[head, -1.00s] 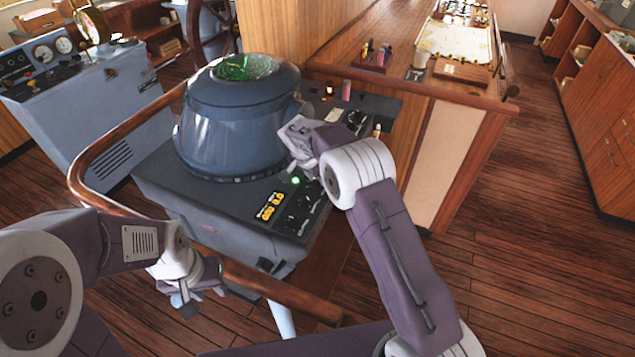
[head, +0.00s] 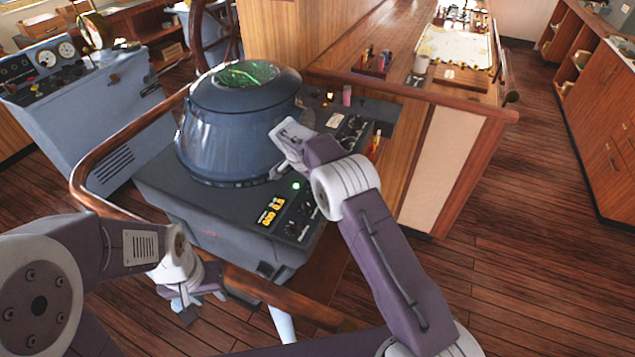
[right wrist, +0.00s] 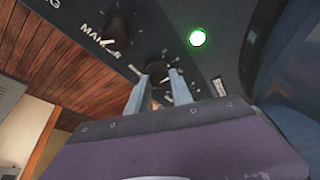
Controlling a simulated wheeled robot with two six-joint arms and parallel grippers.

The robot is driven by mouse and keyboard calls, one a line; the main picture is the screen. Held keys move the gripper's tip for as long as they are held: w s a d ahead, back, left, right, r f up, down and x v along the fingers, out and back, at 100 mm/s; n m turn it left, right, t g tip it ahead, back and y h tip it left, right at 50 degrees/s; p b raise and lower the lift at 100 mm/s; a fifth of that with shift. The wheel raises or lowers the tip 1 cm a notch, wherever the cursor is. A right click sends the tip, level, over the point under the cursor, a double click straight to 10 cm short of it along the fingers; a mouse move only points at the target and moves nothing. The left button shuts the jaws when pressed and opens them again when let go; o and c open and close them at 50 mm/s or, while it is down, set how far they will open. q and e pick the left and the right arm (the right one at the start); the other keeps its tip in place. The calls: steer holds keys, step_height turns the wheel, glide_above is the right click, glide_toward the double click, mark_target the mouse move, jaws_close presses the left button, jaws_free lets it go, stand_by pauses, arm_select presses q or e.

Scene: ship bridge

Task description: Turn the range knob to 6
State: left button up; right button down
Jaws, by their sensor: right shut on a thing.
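The radar console (head: 165,185) stands in the middle of the head view, with a blue-grey hood (head: 230,135). My right gripper (head: 277,172) reaches down to the console top beside the hood's base. In the right wrist view its two fingers (right wrist: 160,88) are closed around a dark round knob (right wrist: 157,69), which I take for the range knob. Its lettering is mostly hidden and I cannot read its setting. A knob labelled marker (right wrist: 117,30) is beside it. My left gripper (head: 192,291) hangs empty in front of the console, its fingers apart.
A lit green lamp (head: 296,185) is close to the right gripper; it also shows in the right wrist view (right wrist: 197,38). Yellow displays (head: 270,211) and more knobs (head: 297,229) are on the near panel. A wooden rail (head: 88,160) curves around the console.

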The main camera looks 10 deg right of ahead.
steer(key=c, duration=1.2)
jaws_free()
steer(key=shift+a+r, duration=0.1)
steer(key=shift+o, duration=0.2)
steer(key=b+v, duration=0.1)
steer(key=v, duration=0.8)
steer(key=shift+s, duration=0.15)
